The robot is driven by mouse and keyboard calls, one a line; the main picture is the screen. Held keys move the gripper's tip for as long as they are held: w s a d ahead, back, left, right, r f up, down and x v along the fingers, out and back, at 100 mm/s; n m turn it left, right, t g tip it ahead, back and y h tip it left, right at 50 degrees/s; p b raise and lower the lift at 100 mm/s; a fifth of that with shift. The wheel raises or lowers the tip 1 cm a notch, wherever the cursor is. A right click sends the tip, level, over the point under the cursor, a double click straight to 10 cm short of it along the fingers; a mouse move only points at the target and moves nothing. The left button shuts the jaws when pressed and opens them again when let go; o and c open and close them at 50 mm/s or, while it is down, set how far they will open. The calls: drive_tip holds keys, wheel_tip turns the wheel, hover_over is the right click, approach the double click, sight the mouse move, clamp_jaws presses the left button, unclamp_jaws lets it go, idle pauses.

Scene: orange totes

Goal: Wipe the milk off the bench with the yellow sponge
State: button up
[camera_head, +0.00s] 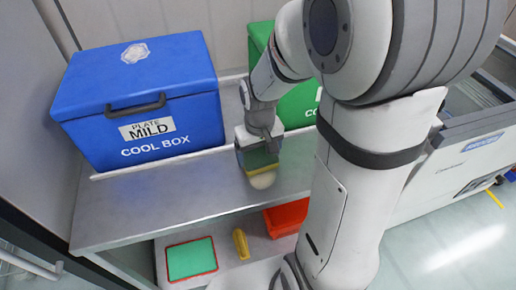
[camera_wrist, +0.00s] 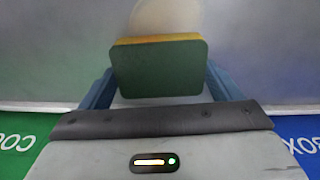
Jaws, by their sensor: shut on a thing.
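My gripper (camera_head: 259,155) is over the grey bench (camera_head: 190,190), near its middle, and points down. It is shut on the sponge (camera_head: 262,166), which has a green face and a yellow layer. In the wrist view the sponge (camera_wrist: 158,68) sits between the two blue-grey fingers, green side towards the camera. A pale, cream-white patch of milk (camera_head: 263,180) shows on the bench right beside the sponge's lower edge. In the wrist view the milk (camera_wrist: 165,18) lies just beyond the sponge. I cannot tell whether the sponge touches the bench; part of the milk may be hidden under it.
A blue cool box (camera_head: 140,105) stands at the bench's back left. A green box (camera_head: 298,105) stands behind my arm. The bench's left front is clear.

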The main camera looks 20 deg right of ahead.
drive_tip(key=shift+s+r, duration=0.1)
drive_tip(key=shift+s, duration=4)
drive_tip(key=shift+w+f, duration=0.2)
drive_tip(key=shift+w, duration=0.8)
drive_tip(key=shift+w+b, duration=0.35)
drive_tip(key=shift+w, duration=0.55)
drive_tip(key=shift+c, duration=0.7)
drive_tip(key=shift+w+r+p, duration=0.15)
drive_tip(key=shift+w+p, duration=0.25)
drive_tip(key=shift+w, duration=3.75)
wheel_tip(320, 180, up, 3)
drive_tip(key=shift+w+f+p, duration=0.1)
drive_tip(key=shift+f+p, duration=0.05)
drive_tip(key=shift+p, duration=0.9)
drive_tip(key=shift+r+p, duration=1.3)
drive_tip(key=shift+r, duration=0.35)
